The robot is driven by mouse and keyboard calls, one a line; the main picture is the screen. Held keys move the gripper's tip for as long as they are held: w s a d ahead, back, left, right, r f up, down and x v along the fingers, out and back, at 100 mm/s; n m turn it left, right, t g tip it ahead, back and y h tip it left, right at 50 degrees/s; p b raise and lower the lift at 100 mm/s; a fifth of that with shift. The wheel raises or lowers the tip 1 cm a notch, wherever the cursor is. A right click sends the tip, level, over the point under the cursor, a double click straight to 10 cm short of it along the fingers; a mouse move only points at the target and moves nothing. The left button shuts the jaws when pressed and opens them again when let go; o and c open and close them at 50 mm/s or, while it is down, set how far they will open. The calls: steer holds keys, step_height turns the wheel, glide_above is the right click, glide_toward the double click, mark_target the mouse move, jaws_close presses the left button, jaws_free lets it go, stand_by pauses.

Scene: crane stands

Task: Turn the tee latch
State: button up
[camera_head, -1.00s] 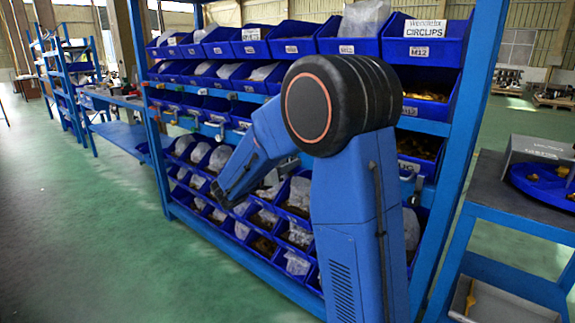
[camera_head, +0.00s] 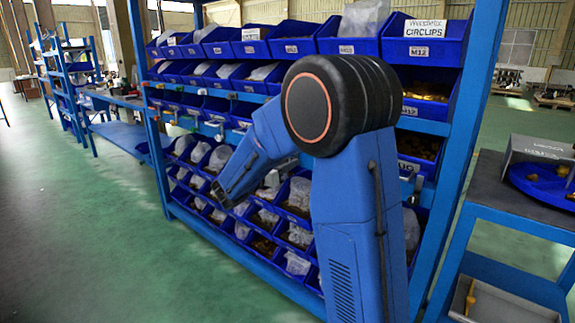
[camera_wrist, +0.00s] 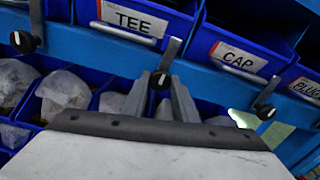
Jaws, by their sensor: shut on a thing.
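The TEE bin (camera_wrist: 135,14), blue with a white label, is at the top of the wrist view. The tee latch (camera_wrist: 171,52) is a grey lever on a black round pivot, on the blue rail below that bin. The lever leans up and to the right. My gripper (camera_wrist: 163,88) is shut on the tee latch, with one grey finger on each side near the pivot. The finger contact is partly hidden. In the head view my arm reaches to the shelf rack, and the gripper itself cannot be made out.
The CAP bin (camera_wrist: 240,45) and its latch (camera_wrist: 266,102) are close on the right; a PLUG bin (camera_wrist: 307,84) is further right. Another latch (camera_wrist: 23,41) is at left. Bins with clear bags (camera_wrist: 64,90) lie below. A side table (camera_head: 520,208) stands at right.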

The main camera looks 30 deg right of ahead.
steer(key=shift+m, duration=8.2)
steer(key=o, duration=1)
steer(key=shift+o, duration=0.2)
steer(key=shift+a, duration=0.1)
steer(key=v, duration=1.7)
steer(key=shift+a, duration=0.15)
